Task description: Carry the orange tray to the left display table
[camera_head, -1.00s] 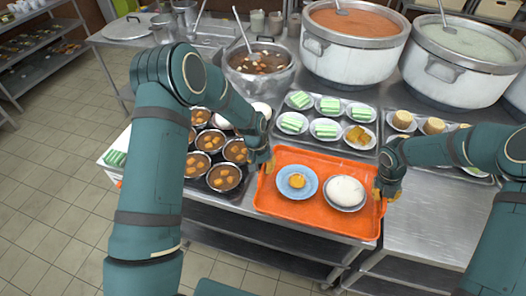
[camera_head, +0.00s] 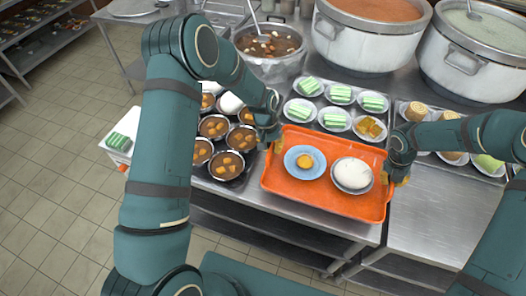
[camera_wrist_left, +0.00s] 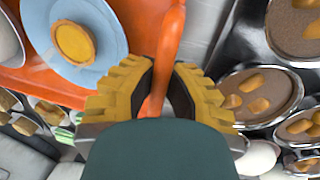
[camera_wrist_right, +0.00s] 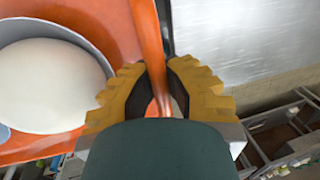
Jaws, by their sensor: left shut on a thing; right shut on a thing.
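The orange tray (camera_head: 325,198) is at the front of the steel counter in the head view. It carries a blue plate with a small yellow item (camera_head: 305,161) and a bowl of white food (camera_head: 352,174). My left gripper (camera_head: 270,140) is shut on the tray's left rim, and the left wrist view shows the orange rim between its yellow fingers (camera_wrist_left: 158,95). My right gripper (camera_head: 398,176) is shut on the tray's right rim, also seen in the right wrist view (camera_wrist_right: 160,90). Whether the tray touches the counter I cannot tell.
Bowls of brown stew (camera_head: 227,164) stand close to the tray's left. Plates of green cakes (camera_head: 333,120) lie behind it. Large stockpots (camera_head: 368,40) stand at the back. Bare counter (camera_head: 430,215) is at the right. Shelving (camera_head: 45,40) stands far left across open tiled floor.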

